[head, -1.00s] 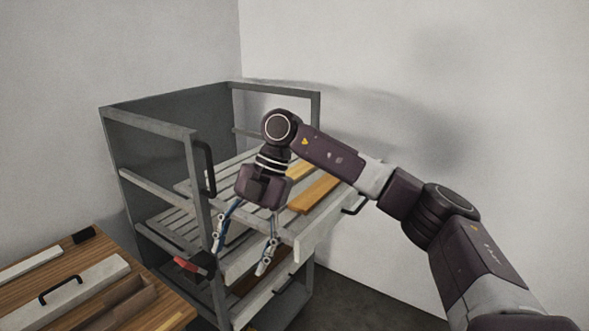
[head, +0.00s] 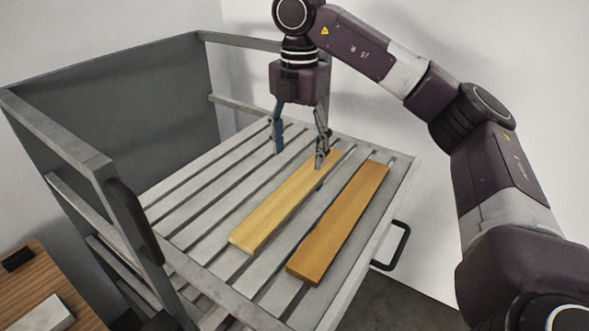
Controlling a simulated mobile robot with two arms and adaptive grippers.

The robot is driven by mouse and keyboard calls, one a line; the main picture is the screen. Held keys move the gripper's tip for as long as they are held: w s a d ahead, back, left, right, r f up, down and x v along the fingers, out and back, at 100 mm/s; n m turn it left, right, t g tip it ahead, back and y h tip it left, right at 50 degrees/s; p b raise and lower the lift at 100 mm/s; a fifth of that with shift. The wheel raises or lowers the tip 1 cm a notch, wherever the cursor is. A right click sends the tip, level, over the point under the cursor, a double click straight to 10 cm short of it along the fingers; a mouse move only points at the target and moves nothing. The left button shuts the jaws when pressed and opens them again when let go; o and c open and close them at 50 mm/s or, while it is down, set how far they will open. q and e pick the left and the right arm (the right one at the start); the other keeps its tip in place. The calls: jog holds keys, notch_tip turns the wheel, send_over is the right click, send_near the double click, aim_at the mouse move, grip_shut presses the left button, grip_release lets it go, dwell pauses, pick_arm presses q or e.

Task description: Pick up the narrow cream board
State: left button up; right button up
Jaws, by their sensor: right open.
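The narrow cream board (head: 278,209), pale yellow wood, lies flat on the slatted grey rack shelf (head: 185,222) in the head view. My right gripper (head: 299,160) points down with its fingers apart, over the far end of the cream board. One finger is left of the board and the other is in front of its far end. I cannot tell whether a fingertip touches it. My left gripper is not in view.
A darker orange-brown board (head: 338,222) lies beside the cream board on the right. A grey frame post with a black handle (head: 135,220) stands at the left. A wooden table (head: 45,290) is at lower left.

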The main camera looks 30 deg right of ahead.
aim_at(295, 187)
jog(key=shift+s+a+f, duration=0.25)
jog(key=shift+s+f, duration=0.1)
jog(key=shift+f, duration=0.2)
jog(key=shift+s+a+f, duration=0.2)
jog(key=shift+s+f, duration=0.15)
jog(key=shift+f, duration=0.15)
jog(key=shift+w+f, duration=0.1)
jog(key=shift+f, duration=0.25)
jog(key=f, duration=0.2)
jog(key=f+p, duration=0.1)
jog(key=f, duration=0.1)
jog(key=shift+w+a, duration=0.15)
jog(key=shift+a, duration=0.05)
jog(key=shift+f, duration=0.25)
jog(key=c, duration=1.2)
jog(key=shift+c, duration=1.1)
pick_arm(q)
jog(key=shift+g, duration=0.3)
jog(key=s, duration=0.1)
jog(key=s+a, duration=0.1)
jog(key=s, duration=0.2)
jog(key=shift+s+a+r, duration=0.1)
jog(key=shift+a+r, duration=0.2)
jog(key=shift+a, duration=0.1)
